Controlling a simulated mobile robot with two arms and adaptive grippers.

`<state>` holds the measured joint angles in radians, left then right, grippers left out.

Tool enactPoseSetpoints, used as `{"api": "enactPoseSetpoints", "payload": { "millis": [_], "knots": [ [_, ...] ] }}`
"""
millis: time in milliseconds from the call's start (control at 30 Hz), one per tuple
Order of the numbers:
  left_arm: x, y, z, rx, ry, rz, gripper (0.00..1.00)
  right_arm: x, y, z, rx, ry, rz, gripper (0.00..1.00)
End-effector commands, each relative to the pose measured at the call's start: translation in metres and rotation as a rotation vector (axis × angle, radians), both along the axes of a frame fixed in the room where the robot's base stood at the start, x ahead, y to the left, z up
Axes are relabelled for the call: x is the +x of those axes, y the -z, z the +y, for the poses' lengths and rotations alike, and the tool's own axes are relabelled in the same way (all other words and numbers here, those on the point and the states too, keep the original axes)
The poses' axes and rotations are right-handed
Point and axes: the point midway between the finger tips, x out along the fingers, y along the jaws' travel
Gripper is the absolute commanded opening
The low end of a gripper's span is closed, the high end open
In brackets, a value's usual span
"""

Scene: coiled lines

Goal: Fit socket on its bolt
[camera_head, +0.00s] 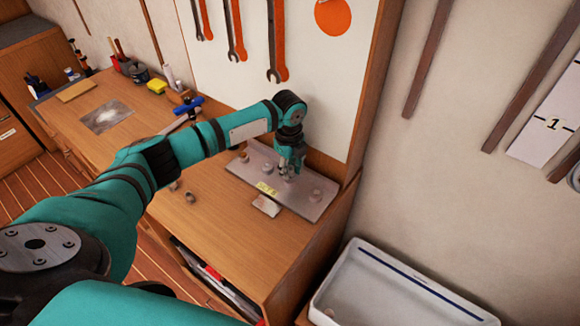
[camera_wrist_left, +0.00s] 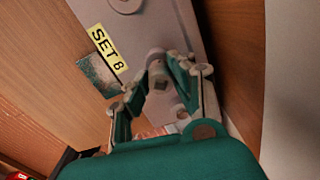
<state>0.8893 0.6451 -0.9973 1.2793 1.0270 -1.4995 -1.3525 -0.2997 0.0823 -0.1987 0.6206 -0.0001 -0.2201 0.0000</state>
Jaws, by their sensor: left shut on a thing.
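A grey metal plate (camera_head: 308,208) lies on the bench at the foot of the tool board, with a yellow label and several short round pieces along it. My left gripper (camera_head: 289,174) is over the middle of the plate. In the left wrist view my left gripper (camera_wrist_left: 158,78) is shut on a small grey socket (camera_wrist_left: 157,70) with a square hole in its top. The plate (camera_wrist_left: 165,25) is right behind the socket. The socket's lower end and any bolt under it are hidden. My right gripper is out of view.
A pale square card (camera_head: 267,206) lies at the plate's front edge. The tool board (camera_head: 320,100) with hanging wrenches rises behind. A white tub (camera_head: 390,285) stands at the lower right.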

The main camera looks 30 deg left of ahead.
Motion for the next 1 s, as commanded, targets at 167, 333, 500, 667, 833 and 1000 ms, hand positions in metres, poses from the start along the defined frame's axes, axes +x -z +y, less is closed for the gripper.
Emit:
{"api": "enactPoseSetpoints", "payload": {
  "millis": [167,333,500,667,833,1000],
  "knots": [
    [0.000,0.000,0.000,0.000,0.000,0.000,0.00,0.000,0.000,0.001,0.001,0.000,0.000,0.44],
    [0.000,0.001,0.000,0.000,-0.001,0.000,0.00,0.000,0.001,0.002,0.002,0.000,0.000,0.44],
    [0.000,0.006,0.000,0.000,-0.001,0.001,0.00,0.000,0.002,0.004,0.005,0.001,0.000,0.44],
    [0.000,0.011,0.000,0.001,-0.001,0.001,0.00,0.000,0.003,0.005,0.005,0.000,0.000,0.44],
    [0.000,0.012,0.001,0.001,-0.001,0.001,0.00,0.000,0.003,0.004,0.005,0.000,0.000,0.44],
    [0.000,0.012,0.000,0.001,-0.001,0.000,0.37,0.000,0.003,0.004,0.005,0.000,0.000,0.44]
  ]
}}
